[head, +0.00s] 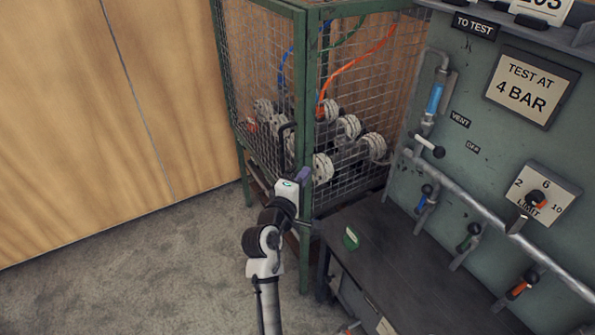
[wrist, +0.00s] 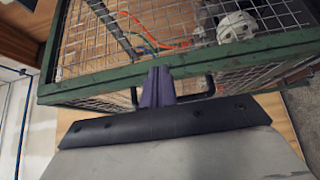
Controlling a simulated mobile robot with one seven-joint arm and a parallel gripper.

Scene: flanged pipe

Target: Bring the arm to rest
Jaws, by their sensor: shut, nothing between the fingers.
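My arm reaches up from the bottom of the head view, and my gripper (head: 302,174) is at its end, in front of the green-framed mesh cage (head: 307,110). In the wrist view the purple fingers of my gripper (wrist: 158,75) are together with nothing between them. They point toward the cage's green frame bar (wrist: 200,63). A black handle (head: 287,140) on the cage is close behind my gripper. Whether the fingers touch the cage or handle I cannot tell.
Inside the cage are white flanged parts (head: 348,127) and an orange hose (head: 355,65). The grey floor (head: 150,265) at left is clear.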

